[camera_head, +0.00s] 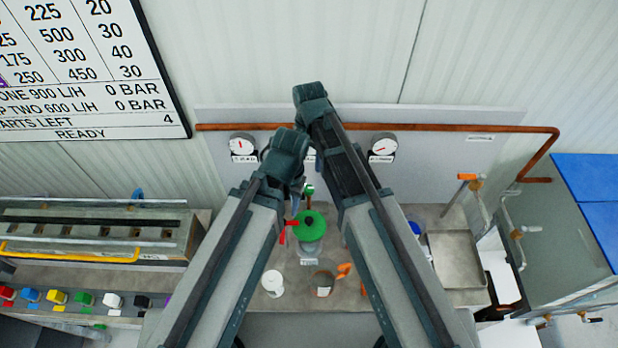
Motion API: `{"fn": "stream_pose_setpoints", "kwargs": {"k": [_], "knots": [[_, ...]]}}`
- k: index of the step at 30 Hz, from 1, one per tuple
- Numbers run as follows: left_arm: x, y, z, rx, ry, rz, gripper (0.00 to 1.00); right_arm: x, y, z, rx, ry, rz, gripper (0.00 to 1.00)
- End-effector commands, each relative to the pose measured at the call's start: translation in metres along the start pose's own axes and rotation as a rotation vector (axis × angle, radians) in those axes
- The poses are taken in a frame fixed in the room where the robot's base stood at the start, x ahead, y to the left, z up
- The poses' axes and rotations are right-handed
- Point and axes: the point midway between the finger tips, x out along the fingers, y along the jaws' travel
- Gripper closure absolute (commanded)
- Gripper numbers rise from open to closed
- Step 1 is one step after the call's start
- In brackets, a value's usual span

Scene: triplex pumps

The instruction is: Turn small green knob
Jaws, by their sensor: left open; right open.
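A large green round knob or cap (309,225) with a dark centre sits on a grey fitting on the bench, between my two arms. A smaller green piece (308,189) shows just above it, partly hidden by my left arm; I cannot tell whether it is the small green knob. My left gripper (296,203) is open and points down close to the left of these green parts. My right gripper (311,97) is higher in the picture, at the end of the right arm; it is open, but its fingers are hard to make out.
A red lever (288,230) is beside the large green knob. A white cup (272,282) and an orange part (344,269) are nearer on the bench. A copper pipe (450,128) and gauges (383,147) line the wall. A metal tray (457,261) is right.

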Motion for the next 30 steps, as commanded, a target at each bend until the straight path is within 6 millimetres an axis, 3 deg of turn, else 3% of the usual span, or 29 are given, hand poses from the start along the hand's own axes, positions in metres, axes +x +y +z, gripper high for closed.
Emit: {"fn": "stream_pose_setpoints", "kwargs": {"k": [11,30], "knots": [[0.013,0.001,-0.001,-0.001,0.000,0.000,0.50,0.013,0.000,0.000,-0.001,0.000,0.000,0.28],[0.098,0.009,-0.006,-0.001,0.003,-0.001,0.50,0.099,0.000,0.000,-0.002,0.000,0.000,0.28]]}}
